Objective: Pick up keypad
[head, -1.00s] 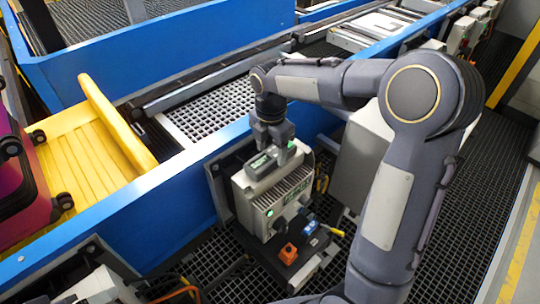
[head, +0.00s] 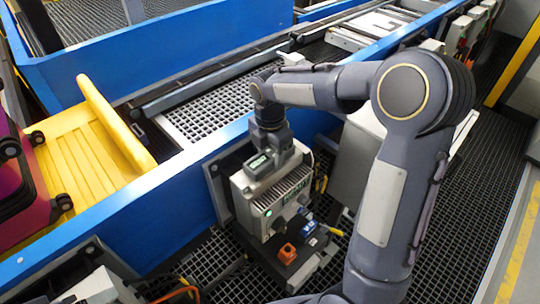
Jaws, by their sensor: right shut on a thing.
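The keypad (head: 258,162) is a small dark grey unit with a pale greenish display, at the top of a light grey control box. My right gripper (head: 271,154) comes down over it from above and is shut on it. The gripper body hides part of the keypad, and I cannot tell whether the keypad still touches the box. My left gripper is not in view.
The grey control box (head: 262,196) with a green light is mounted on the blue conveyor side wall (head: 150,210). An orange part (head: 287,253) and a blue part (head: 309,228) sit below it. A yellow tray (head: 85,165) carries a magenta suitcase (head: 22,185) at left.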

